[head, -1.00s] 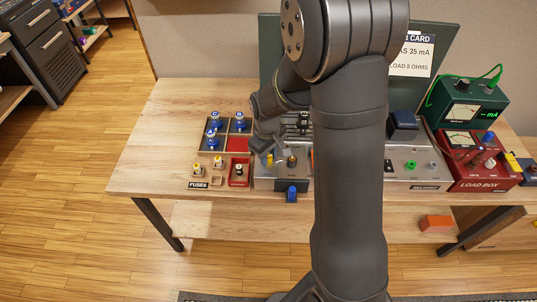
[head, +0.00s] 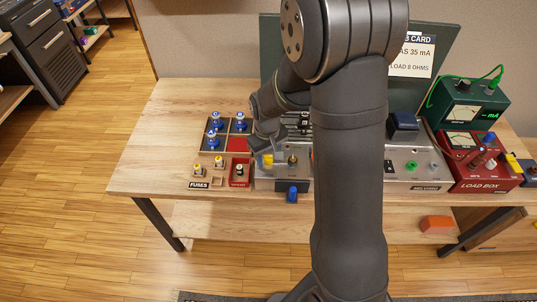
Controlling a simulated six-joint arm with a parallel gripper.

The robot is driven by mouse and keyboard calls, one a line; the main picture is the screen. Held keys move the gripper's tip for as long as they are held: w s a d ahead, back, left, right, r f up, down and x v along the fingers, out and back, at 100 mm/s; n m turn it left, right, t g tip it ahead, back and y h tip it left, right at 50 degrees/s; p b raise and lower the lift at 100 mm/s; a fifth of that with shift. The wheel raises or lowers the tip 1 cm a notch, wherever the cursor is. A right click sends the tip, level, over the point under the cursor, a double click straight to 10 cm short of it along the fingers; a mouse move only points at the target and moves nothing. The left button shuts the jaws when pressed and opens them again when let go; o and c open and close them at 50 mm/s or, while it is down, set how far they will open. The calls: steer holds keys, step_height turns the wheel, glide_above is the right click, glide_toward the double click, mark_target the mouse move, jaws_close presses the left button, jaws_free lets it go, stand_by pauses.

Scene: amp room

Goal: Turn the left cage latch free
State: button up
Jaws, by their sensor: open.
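A yellow piece (head: 267,160), which looks like the left cage latch, sits at the left end of the grey metal amp chassis (head: 268,184). It is small and partly covered, so its exact angle is hard to tell. My gripper (head: 262,148) is open and points down just above and beside the yellow piece. Whether the fingers touch it cannot be told. My forearm hides the middle of the chassis. A dark knob with a brassy base (head: 292,161) stands to the right of the yellow piece.
A tray with blue-topped tubes (head: 214,131) and a fuse rack (head: 198,184) lie left of the chassis. A red load box (head: 483,183) and green meter (head: 467,108) stand right. The table's left end (head: 150,150) is clear.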

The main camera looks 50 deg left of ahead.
mark_target(267, 159)
steer(key=shift+r, duration=0.1)
step_height(267, 159, up, 17)
steer(key=shift+s, duration=0.3)
stand_by(0.6)
steer(key=f, duration=1.7)
steer(key=shift+w+f, duration=0.15)
steer(key=shift+w, duration=0.2)
